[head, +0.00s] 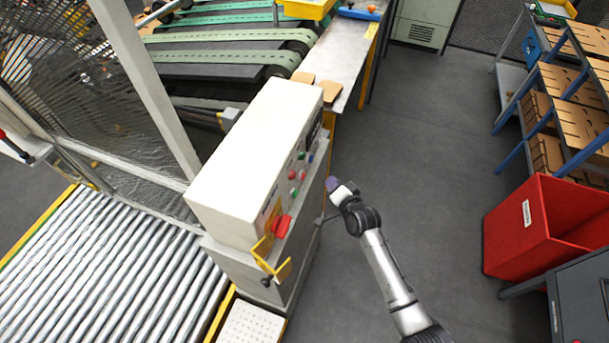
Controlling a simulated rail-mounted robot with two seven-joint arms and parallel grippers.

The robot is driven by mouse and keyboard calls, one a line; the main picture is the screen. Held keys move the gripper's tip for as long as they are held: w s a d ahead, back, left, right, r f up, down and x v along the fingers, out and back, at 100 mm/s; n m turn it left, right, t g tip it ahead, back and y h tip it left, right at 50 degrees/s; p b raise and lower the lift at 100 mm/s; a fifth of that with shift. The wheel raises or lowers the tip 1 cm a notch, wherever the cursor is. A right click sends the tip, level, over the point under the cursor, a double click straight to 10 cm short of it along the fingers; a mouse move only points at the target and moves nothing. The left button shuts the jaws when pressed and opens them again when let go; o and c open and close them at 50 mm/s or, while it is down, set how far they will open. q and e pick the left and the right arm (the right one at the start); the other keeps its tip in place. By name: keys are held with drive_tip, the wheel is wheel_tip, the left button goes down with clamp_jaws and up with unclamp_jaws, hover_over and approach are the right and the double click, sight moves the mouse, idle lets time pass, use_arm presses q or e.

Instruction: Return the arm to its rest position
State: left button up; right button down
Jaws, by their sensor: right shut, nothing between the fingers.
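My right arm comes in from the bottom right and reaches up and to the left. I cannot tell whether the fingertips touch the box. My left gripper is not in view.
A roller conveyor (100,270) lies at left. A red bin (540,225) and a shelf rack with cardboard boxes (581,118) stand at right. Grey floor (430,130) between is clear.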

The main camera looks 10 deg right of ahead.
idle(0.5)
drive_tip(key=s+r+n+g+h, duration=0.1)
drive_tip(key=s+r+n+g, duration=0.3)
drive_tip(key=s+n, duration=0.3)
drive_tip(key=s+r+n+g+h, duration=0.1)
drive_tip(key=s+r+n+g, duration=0.25)
drive_tip(key=s, duration=0.65)
drive_tip(key=s+d+f+g, duration=0.15)
drive_tip(key=s+f, duration=0.25)
drive_tip(key=s, duration=0.9)
drive_tip(key=s+a+f+g, duration=0.1)
drive_tip(key=s+f+g, duration=0.3)
drive_tip(key=s, duration=0.8)
wheel_tip(320, 180, up, 12)
drive_tip(key=t+p, duration=0.1)
drive_tip(key=p, duration=1.2)
drive_tip(key=shift+d+r+n+h, duration=0.25)
drive_tip(key=shift+n+h, duration=0.15)
drive_tip(key=shift+n, duration=0.05)
